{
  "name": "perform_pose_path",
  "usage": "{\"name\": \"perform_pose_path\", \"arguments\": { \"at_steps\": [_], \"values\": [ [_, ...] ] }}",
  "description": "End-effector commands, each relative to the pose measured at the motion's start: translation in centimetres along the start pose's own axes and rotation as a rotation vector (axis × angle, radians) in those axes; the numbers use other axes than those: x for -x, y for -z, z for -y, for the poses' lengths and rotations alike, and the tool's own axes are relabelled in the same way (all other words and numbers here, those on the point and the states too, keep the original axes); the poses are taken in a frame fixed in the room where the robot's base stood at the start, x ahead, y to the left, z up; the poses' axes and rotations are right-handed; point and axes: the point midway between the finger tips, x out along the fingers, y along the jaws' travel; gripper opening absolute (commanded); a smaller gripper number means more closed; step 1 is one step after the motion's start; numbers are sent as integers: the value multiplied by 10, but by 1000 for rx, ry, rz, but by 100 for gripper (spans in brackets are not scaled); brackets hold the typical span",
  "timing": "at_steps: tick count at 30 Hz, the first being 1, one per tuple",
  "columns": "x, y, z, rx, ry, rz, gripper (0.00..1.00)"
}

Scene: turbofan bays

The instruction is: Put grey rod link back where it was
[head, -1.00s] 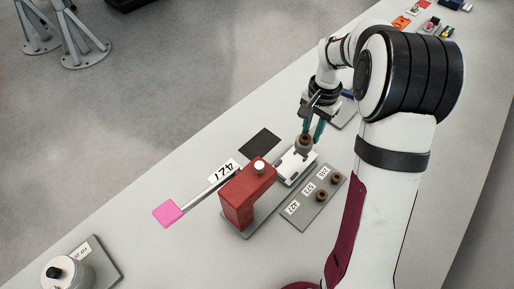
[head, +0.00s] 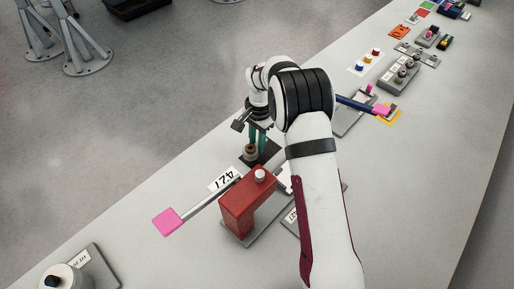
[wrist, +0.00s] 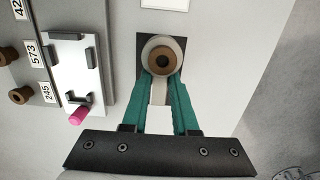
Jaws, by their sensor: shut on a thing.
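The grey rod link (head: 249,154), a round grey end with a brown bush in it, is held between the teal fingers of my gripper (head: 258,138). In the wrist view the link's eye (wrist: 150,58) is beyond the fingertips (wrist: 162,82), with a pale shank running between the fingers. The link is over the black square (wrist: 179,44) on the table; I cannot tell if it touches. The square also shows in the head view (head: 268,152), partly covered. The white cradle (wrist: 82,75) with black clips is empty, beside the link.
The red press (head: 243,203) with a pink-ended lever (head: 168,222) stands close by the square. A grey plate with brown bushes (wrist: 20,95) is partly hidden by my arm in the head view.

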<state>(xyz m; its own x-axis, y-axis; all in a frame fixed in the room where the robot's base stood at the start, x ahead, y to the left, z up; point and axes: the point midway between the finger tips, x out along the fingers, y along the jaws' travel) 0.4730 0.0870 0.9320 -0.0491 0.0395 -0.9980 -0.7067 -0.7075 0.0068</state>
Motion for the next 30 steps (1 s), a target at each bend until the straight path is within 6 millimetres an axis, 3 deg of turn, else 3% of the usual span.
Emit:
{"name": "perform_pose_path", "arguments": {
  "at_steps": [5, 14, 15, 20, 30],
  "values": [
    [-32, 2, -1, -2, -2, 2, 0],
    [-35, 2, -1, -1, 0, 0, 0],
    [-36, 2, -1, -1, -1, 0, 29],
    [-35, 2, -1, -1, -1, 0, 57],
    [-28, 2, -1, -1, 0, 0, 57]
  ]
}}
